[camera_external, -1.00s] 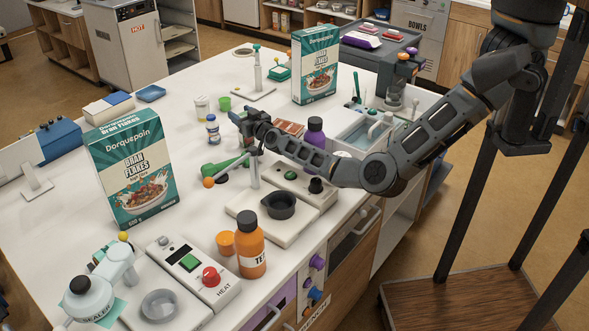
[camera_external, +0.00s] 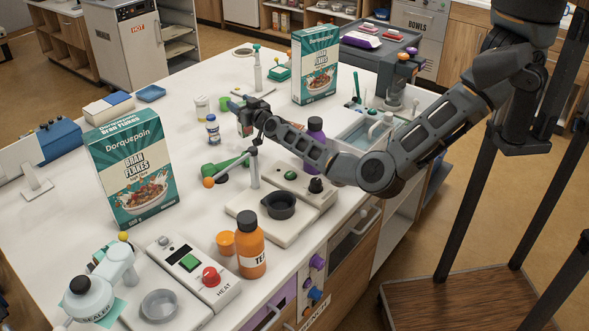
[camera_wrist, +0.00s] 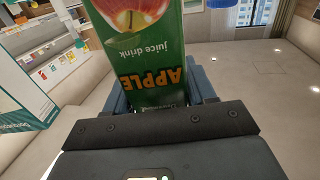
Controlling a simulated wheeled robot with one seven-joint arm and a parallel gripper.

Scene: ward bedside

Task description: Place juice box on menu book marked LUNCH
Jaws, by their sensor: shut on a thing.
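The juice box (camera_wrist: 145,60) is green with a red apple picture and the word APPLE, which reads upside down in the wrist view. My gripper (camera_wrist: 160,92) is shut on it, one blue-grey finger on each side. In the external view my gripper (camera_external: 246,108) is over the middle of the white counter, and only a small part of the juice box (camera_external: 244,129) shows under it. I cannot tell whether the box clears the counter. I cannot make out a menu book marked LUNCH; my arm covers the counter just right of the gripper.
Cereal boxes stand at the left (camera_external: 132,178) and behind (camera_external: 315,66). A purple bottle (camera_external: 315,134) stands close beside my forearm. The white counter (camera_external: 195,185) has free room left of centre.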

